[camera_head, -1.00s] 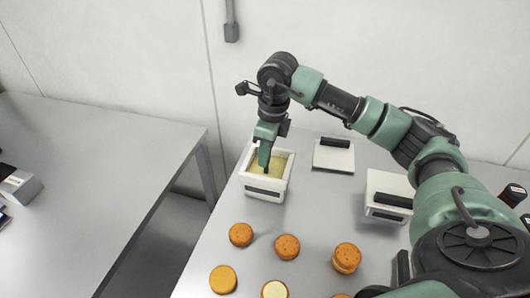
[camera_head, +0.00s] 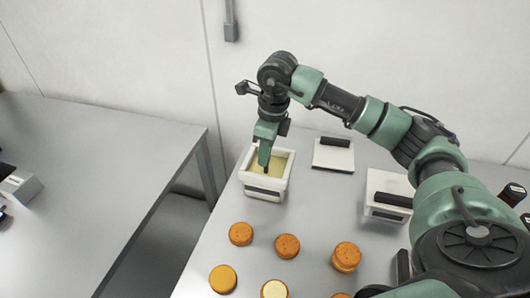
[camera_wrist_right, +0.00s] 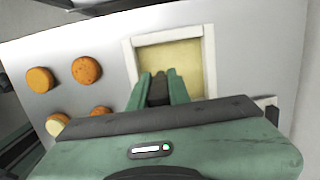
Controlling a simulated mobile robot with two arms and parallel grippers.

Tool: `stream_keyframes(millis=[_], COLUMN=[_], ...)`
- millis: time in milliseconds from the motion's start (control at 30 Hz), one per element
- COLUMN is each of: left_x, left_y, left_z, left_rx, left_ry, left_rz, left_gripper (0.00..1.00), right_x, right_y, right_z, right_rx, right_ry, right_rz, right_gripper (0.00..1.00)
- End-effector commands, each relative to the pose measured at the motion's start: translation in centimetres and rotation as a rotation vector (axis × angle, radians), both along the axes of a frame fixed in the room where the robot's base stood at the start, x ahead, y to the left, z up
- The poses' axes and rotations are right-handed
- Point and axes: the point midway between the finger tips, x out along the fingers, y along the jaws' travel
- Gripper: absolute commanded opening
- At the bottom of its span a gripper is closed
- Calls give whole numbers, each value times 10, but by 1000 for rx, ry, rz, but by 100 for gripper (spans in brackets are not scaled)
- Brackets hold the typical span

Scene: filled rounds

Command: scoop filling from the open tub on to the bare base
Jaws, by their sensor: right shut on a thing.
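The open tub (camera_head: 264,193) is a white square box holding pale yellow filling (camera_head: 277,163). It also shows in the right wrist view (camera_wrist_right: 208,60). My right gripper (camera_head: 265,158) points down into the tub's opening. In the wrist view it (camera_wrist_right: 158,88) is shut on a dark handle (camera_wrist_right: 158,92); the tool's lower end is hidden. Several orange-brown rounds stand on the table in front of the tub, one of them (camera_head: 287,246) speckled. A round (camera_head: 274,290) at the front edge of the view has a pale top. I cannot tell which is the bare base. My left gripper is out of view.
A flat white lid (camera_head: 333,158) with a dark handle lies right of the tub. A second white tub (camera_head: 386,187), covered, stands further right. A stacked round (camera_head: 346,257) stands nearer my arm. A separate grey table (camera_head: 90,170) lies left across a gap. The wall is close behind.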

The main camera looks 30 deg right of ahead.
Motion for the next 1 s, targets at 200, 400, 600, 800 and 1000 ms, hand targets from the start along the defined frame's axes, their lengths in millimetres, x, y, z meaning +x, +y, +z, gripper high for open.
stream_keyframes(millis=[200,400,600,800,1000], left_x=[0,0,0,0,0], left_y=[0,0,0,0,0], left_z=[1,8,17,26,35], left_rx=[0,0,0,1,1], left_ry=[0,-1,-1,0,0], left_rz=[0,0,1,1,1], left_gripper=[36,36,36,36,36], right_x=[0,0,0,0,0], right_y=[0,0,0,0,0], right_z=[1,12,26,40,54], right_rx=[0,0,1,1,0], right_ry=[-1,-1,-2,-2,-1], right_rz=[0,0,0,0,0], right_gripper=[0,0,0,0,0])
